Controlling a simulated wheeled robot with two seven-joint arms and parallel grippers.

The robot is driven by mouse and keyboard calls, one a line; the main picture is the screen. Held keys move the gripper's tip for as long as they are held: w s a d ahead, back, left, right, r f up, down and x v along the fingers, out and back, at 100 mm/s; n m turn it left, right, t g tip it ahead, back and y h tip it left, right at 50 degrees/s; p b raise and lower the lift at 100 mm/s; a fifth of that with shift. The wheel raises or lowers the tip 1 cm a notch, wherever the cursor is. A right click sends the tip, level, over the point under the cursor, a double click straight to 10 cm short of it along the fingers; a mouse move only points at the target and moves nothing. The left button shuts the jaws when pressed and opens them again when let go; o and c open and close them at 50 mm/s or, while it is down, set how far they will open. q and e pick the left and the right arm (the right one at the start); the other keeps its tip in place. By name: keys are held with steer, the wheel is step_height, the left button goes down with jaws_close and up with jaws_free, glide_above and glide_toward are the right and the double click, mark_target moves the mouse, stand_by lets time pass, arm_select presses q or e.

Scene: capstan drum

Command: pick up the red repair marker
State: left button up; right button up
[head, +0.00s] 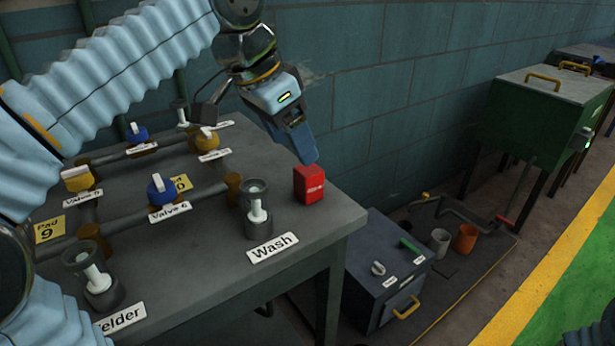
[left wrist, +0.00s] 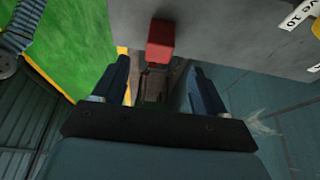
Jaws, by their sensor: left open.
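The red repair marker (head: 309,184) is a small red block standing upright near the right edge of the grey table, to the right of the Wash label. In the left wrist view the red marker (left wrist: 160,42) shows at the top middle, beyond the fingertips and roughly in line with the gap between them. My left gripper (head: 306,153) points down just above and behind the marker. In the left wrist view its blue fingers (left wrist: 160,75) are apart with nothing between them. Whether a fingertip touches the marker is unclear. My right gripper is not in view.
The grey table (head: 225,290) holds pipes with a blue valve (head: 161,188) and yellow valves. A grey-and-glass fitting (head: 257,210) stands just left of the marker. A blue wall (head: 400,90) is behind. A dark box (head: 388,270) with a yellow handle sits lower right.

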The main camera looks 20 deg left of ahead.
mark_target(312, 179)
arm_select(q)
steer(key=x, duration=1)
steer(key=shift+w+d+b, duration=0.1)
steer(key=shift+w+b, duration=0.1)
steer(key=shift+b, duration=0.1)
steer(key=c, duration=1.1)
